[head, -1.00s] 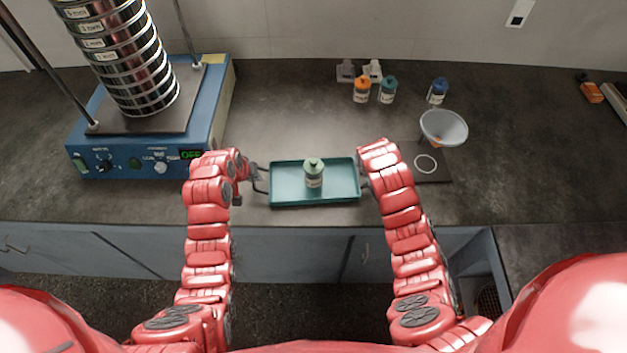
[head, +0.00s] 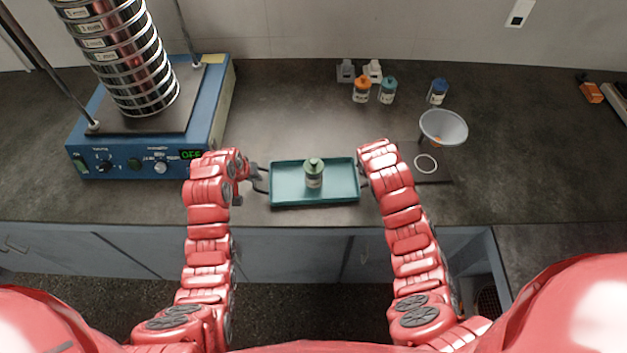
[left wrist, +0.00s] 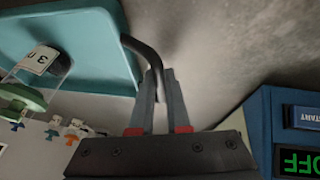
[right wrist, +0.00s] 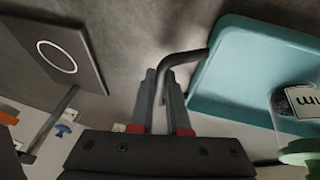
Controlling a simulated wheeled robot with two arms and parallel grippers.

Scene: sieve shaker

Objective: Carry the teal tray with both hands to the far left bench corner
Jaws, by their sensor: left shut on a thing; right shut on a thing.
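The teal tray (head: 290,196) is near the bench's front edge, in the middle of the head view. A bottle with a pale green lid (head: 313,173) stands upright in it. My left gripper (head: 259,177) is at the tray's left end; in the left wrist view its fingers (left wrist: 157,90) are shut on a dark handle (left wrist: 143,50) of the tray. My right gripper (head: 364,176) is at the right end, mostly hidden by its arm; in the right wrist view its fingers (right wrist: 163,88) are shut on the other handle (right wrist: 180,58). I cannot tell whether the tray touches the bench.
A blue sieve shaker (head: 215,110) with a sieve stack (head: 130,70) stands at the left. Orange (head: 362,90), teal (head: 387,91) and blue-lidded (head: 437,92) bottles stand at the back. A funnel (head: 443,127) on a stand is at right. Bench between shaker and bottles is clear.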

